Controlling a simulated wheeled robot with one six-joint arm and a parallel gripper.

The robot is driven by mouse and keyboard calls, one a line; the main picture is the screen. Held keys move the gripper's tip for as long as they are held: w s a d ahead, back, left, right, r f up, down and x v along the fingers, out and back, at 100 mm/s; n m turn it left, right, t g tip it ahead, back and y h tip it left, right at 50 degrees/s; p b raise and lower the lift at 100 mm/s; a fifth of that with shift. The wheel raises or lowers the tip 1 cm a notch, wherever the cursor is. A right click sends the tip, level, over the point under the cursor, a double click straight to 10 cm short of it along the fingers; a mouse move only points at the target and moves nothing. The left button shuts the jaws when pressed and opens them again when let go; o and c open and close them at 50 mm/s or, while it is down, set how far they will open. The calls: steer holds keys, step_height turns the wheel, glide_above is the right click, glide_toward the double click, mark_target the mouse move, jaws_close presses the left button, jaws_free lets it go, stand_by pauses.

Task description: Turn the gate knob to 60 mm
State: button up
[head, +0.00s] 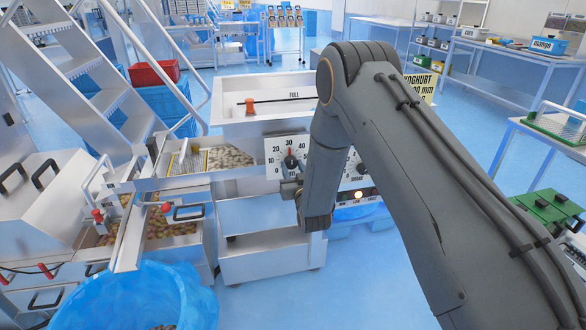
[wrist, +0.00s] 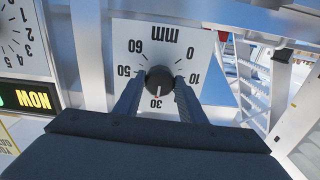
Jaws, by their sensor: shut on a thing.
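The gate knob (wrist: 160,78) is a round black knob on a white dial plate (wrist: 190,45) marked from 0 to 60 mm, which looks upside down in the wrist view. In the head view the dial plate (head: 273,148) is on the front of the steel machine, and a red pointer (head: 290,153) stands near 30. My gripper (wrist: 158,84) has one finger on each side of the knob and is shut on it. The arm hides part of the machine front in the head view.
A blue-lined bin (head: 130,300) stands at front left in the head view. Steel stairs (head: 90,75) rise at the left.

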steer(key=shift+m, duration=0.3)
steer(key=m+b, duration=0.1)
steer(key=m, duration=0.1)
steer(key=shift+m, duration=0.4)
steer(key=m+b, duration=0.1)
steer(key=m, duration=0.2)
steer(key=shift+m, duration=0.3)
steer(key=m+b, duration=0.1)
steer(key=m, duration=0.6)
steer(key=shift+a, duration=0.1)
steer(key=m+b, duration=0.2)
steer(key=m, duration=0.4)
steer(key=shift+r+m, duration=0.15)
steer(key=shift+m, duration=0.15)
steer(key=m+b, duration=0.1)
steer(key=m, duration=0.5)
